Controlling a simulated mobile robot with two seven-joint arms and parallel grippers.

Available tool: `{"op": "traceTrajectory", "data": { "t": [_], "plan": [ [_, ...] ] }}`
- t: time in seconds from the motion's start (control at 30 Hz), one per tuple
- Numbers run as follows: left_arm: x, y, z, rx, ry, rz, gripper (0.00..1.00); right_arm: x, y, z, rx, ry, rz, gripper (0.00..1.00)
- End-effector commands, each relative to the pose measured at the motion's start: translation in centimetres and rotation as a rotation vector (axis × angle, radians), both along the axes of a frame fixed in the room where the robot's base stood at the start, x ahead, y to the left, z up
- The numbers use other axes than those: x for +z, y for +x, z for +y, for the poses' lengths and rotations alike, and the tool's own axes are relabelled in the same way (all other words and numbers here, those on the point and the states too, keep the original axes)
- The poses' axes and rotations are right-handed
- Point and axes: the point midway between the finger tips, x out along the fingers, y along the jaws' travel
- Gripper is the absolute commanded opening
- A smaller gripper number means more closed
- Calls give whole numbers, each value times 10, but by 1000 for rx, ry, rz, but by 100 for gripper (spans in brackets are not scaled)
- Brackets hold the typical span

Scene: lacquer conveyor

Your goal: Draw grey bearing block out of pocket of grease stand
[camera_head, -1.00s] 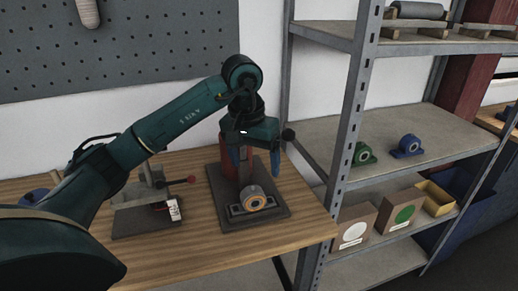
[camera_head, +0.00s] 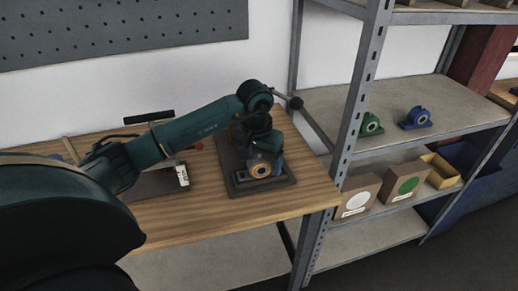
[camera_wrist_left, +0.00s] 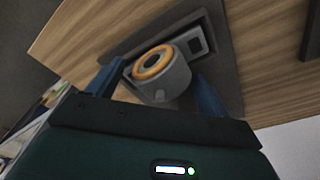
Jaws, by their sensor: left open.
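The grey bearing block (camera_wrist_left: 165,85) has an orange ring around its bore and sits in the pocket of the dark grease stand (camera_wrist_left: 226,75). In the head view the block (camera_head: 260,170) shows at the front of the stand (camera_head: 240,186), partly covered by my arm. My left gripper (camera_wrist_left: 158,82) is open, with one blue finger on each side of the block. The fingers look close to the block, but I cannot tell whether they touch it. In the head view the left gripper (camera_head: 262,160) is right over the stand. My right gripper is not in view.
A second fixture (camera_head: 160,183) with a white label stands left on the wooden bench (camera_head: 215,218). A metal shelf (camera_head: 410,143) at right holds a green block (camera_head: 370,125), a blue block (camera_head: 415,118) and boxes below. The shelf post (camera_head: 350,130) is near the bench's right end.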

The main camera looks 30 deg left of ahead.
Motion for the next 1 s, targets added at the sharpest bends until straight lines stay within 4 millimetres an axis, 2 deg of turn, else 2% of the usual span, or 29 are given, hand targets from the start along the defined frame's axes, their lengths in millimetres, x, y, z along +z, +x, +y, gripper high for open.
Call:
{"op": "traceTrajectory", "data": {
  "t": [0.33, 1.0],
  "plan": [
    [-4, 0, 0, 0, -1, 0, 79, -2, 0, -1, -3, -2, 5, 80],
    [-4, 0, 0, 3, 0, 1, 25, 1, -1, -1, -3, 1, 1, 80]
  ]
}}
